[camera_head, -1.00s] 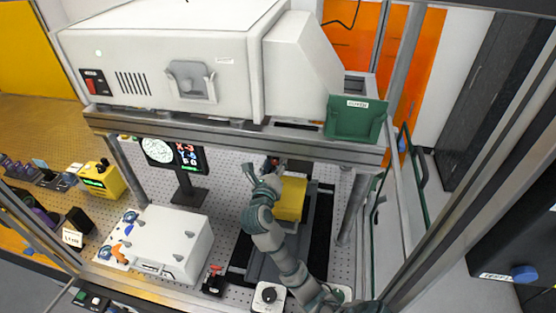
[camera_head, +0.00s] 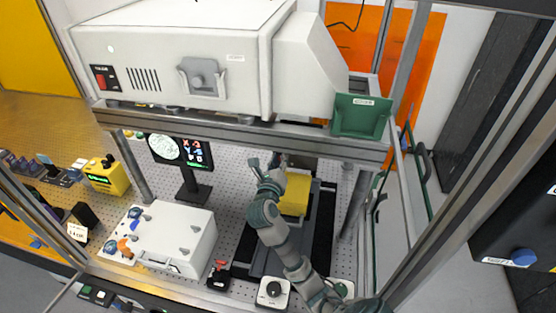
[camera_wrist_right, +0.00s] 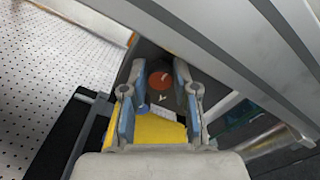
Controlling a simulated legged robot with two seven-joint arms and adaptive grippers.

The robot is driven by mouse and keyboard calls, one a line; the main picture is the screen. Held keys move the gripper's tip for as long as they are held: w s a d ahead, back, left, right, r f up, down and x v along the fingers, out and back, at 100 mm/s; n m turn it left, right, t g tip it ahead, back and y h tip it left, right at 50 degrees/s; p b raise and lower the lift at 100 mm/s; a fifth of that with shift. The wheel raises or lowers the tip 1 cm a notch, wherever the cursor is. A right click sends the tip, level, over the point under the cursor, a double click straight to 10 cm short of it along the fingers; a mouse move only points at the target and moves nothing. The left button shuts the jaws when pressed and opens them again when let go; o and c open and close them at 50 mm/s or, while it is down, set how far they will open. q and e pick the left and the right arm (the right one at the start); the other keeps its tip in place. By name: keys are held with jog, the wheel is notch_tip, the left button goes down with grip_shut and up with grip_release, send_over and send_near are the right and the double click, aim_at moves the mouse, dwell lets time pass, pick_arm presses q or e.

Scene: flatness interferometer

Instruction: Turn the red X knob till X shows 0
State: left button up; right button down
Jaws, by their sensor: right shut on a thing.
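The red knob (camera_wrist_right: 160,80) shows in the right wrist view with a pale mark on its face. My right gripper (camera_wrist_right: 160,70) has one finger on each side of it and is shut on it. A bit of blue (camera_wrist_right: 143,108) shows beside the left finger. In the head view my right gripper (camera_head: 268,166) reaches under the beam, and the knob is not clear there. The screen (camera_head: 180,151) shows a red X line that looks like -3, but the digits are small. My left gripper is out of view.
A yellow block (camera_head: 295,195) sits under my right gripper. A metal beam (camera_head: 230,133) and the large white housing (camera_head: 175,55) lie above it. A white case (camera_head: 170,237) stands to the left. A black knob on a white box (camera_head: 273,289) is near the front edge.

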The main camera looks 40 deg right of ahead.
jog(key=shift+d+f, duration=0.1)
jog(key=shift+f, duration=0.2)
jog(key=shift+f+m+b, duration=0.15)
jog(key=shift+m+b, duration=0.35)
jog(key=shift+m, duration=0.2)
jog(key=m+b, duration=0.1)
jog(key=m, duration=0.1)
jog(key=shift+f+m+b, duration=0.1)
jog(key=shift+m+b, duration=0.2)
jog(key=shift+b, duration=0.05)
jog(key=shift+m+b, duration=0.55)
jog(key=shift+m, duration=0.25)
jog(key=c, duration=1.1)
grip_release()
jog(key=shift+o, duration=1.1)
jog(key=shift+w, duration=0.1)
jog(key=shift+w+d, duration=0.15)
jog(key=shift+d, duration=0.05)
